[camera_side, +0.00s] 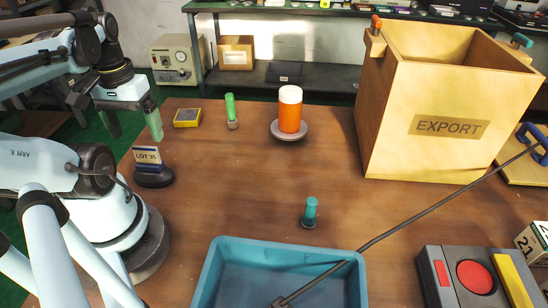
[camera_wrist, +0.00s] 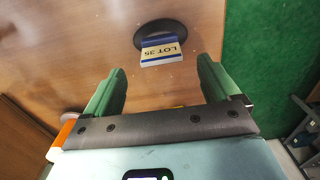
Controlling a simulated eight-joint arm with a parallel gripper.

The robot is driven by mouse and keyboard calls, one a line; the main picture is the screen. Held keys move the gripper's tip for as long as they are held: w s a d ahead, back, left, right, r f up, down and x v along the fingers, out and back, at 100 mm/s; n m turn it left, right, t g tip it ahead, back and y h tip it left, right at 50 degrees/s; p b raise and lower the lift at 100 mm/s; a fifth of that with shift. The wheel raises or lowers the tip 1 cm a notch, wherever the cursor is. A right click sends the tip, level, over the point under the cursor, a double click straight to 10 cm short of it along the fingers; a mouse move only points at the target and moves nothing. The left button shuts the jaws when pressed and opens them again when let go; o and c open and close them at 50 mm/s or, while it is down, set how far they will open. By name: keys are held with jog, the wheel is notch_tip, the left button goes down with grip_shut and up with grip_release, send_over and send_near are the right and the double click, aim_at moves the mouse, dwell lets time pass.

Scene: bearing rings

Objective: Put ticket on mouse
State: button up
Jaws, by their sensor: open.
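In the wrist view the ticket (camera_wrist: 162,51) overlaps the near edge of the black oval (camera_wrist: 160,32). I cannot tell how firmly it rests there. My gripper (camera_side: 132,122) is open and empty, its green fingers above the table's left edge, higher than the ticket and apart from it. In the wrist view the ticket lies beyond the gap between the fingertips (camera_wrist: 160,75).
A yellow device (camera_side: 187,118), a green tube (camera_side: 231,110) and an orange cup (camera_side: 290,110) on a saucer stand farther back. A teal peg (camera_side: 310,212), a blue tray (camera_side: 335,263) and a wooden EXPORT box (camera_side: 430,120) are to the right.

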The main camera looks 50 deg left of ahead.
notch_tip(320, 180, up, 4)
jog(key=w+d+f+m+t, duration=0.2)
jog(key=w+d+m+t, duration=0.5)
jog(key=w+d, duration=0.7)
jog(key=w+m, duration=0.2)
jog(key=w, duration=0.2)
jog(key=shift+d, duration=0.3)
jog(key=shift+o, duration=0.4)
jog(key=shift+f, duration=0.1)
